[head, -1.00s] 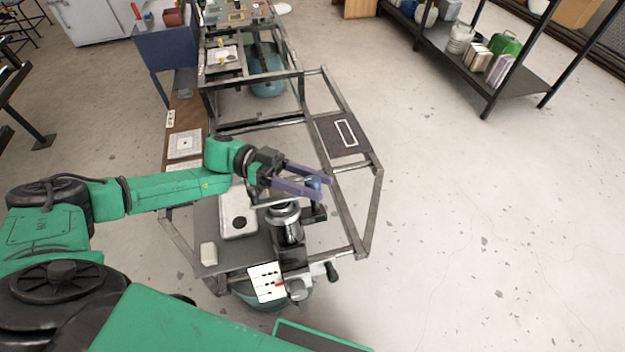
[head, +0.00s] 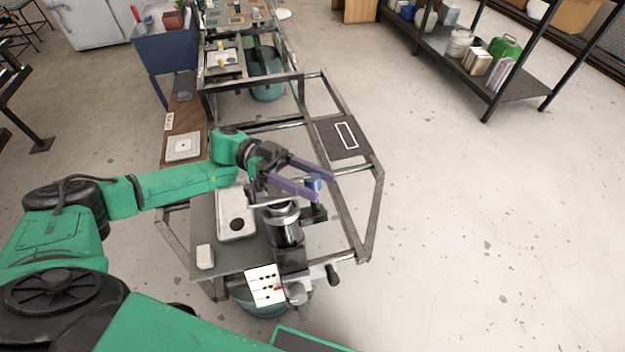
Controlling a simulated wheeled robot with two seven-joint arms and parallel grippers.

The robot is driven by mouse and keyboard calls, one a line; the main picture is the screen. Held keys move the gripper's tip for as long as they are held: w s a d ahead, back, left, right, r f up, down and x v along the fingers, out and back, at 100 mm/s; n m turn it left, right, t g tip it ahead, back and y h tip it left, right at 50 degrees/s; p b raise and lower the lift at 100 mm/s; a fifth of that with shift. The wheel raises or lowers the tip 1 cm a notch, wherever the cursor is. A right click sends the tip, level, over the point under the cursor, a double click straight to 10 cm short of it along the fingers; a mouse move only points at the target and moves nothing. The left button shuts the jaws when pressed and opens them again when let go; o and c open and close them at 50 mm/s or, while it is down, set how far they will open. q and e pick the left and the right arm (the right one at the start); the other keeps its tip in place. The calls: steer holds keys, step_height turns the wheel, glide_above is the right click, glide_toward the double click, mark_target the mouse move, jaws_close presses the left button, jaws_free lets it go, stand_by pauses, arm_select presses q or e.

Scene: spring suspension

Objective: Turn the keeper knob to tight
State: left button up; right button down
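The spring fixture (head: 285,232), a silver and dark cylinder on a dark mount, stands at the near end of the metal frame. A small blue knob-like part (head: 314,184) sits at its upper right; I cannot tell for sure that it is the keeper knob. My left gripper (head: 325,188) reaches over the fixture from the left. Its two purple fingers are apart, and the blue part shows between them near the tips. Whether they touch it cannot be told. A black-ended handle (head: 332,274) sticks out low on the right. My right gripper is not in view.
A white tray with a dark round spot (head: 236,222) and a small cream block (head: 205,257) lie left of the fixture. A white card with markings (head: 265,285) is at the front. Frame bars (head: 372,215) bound the right side; the floor beyond is clear.

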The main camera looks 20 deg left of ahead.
arm_select(q)
steer(key=shift+a, duration=0.1)
steer(key=shift+w+a+f, duration=0.1)
steer(key=shift+a+f, duration=0.05)
steer(key=shift+a, duration=0.15)
steer(key=b+v, duration=0.5)
steer(key=v, duration=0.8)
steer(key=shift+a+b, duration=0.3)
steer(key=shift+a, duration=0.1)
